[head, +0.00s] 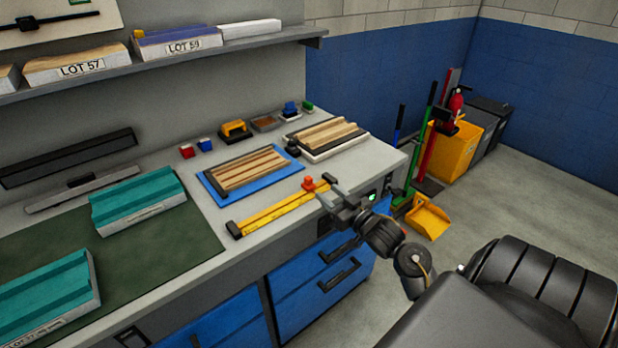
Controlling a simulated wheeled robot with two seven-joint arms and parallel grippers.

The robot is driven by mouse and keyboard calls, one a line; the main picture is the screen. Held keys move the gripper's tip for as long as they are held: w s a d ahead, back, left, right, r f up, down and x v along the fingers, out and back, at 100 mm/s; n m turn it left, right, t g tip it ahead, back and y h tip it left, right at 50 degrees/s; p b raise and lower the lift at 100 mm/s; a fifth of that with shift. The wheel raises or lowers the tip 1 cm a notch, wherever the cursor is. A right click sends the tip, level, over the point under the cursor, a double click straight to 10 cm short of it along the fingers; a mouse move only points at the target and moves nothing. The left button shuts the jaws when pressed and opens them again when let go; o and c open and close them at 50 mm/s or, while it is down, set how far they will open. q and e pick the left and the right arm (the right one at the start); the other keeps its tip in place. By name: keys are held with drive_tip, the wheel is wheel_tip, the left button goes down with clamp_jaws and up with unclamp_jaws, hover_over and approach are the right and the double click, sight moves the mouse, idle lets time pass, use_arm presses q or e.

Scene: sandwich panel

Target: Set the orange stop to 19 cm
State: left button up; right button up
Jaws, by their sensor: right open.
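The orange stop (308,184) sits near the right end of a yellow ruler (272,212) that lies along the bench's front edge. The ruler's markings are too small to read. My right gripper (328,192) is open just to the right of the stop, close to the ruler's black end. I cannot tell whether its fingers touch the stop. My left gripper is not in view.
A blue tray (211,188) with wooden strips lies behind the ruler, and a white tray (320,157) with strips stands farther back. Teal-topped blocks (138,197) rest on the green mat (168,246) to the left. A shelf (120,82) overhangs the bench's back.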

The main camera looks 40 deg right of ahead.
sight(311, 180)
drive_tip(key=w+p, duration=0.1)
drive_tip(key=w, duration=0.9)
drive_tip(key=shift+c, duration=0.4)
clamp_jaws()
